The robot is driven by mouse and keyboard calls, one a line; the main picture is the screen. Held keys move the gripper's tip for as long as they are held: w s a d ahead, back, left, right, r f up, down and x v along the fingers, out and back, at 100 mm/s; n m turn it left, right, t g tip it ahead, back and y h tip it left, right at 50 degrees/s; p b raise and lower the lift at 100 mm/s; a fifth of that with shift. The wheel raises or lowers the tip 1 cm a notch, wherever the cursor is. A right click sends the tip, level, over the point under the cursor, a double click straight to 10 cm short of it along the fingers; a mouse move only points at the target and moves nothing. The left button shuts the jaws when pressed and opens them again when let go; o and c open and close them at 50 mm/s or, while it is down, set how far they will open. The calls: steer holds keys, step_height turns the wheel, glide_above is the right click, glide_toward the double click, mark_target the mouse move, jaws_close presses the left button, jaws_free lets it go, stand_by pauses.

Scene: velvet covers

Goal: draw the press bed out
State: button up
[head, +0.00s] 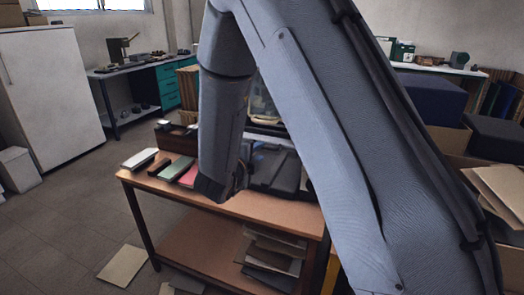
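A dark grey machine, which looks like the press (275,168), sits on the wooden bench in the middle of the head view. My covered grey arm hides much of it, so I cannot tell how far its bed is drawn out. The end of my arm hangs down at the left of the machine. Only a small dark part of my gripper (240,182) shows there, close to the machine. Its fingers are not clear, and I cannot tell whether it touches anything.
The wooden bench (270,207) carries a green pad (174,167), a pale block (140,158) and other small items at its left. Its lower shelf holds stacked sheets (272,258). A loose board (122,265) lies on the floor. Boxes crowd the right; floor at left is open.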

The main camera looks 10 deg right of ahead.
mark_target(264, 148)
steer(key=shift+x, duration=2)
steer(key=shift+s, duration=0.1)
jaws_close()
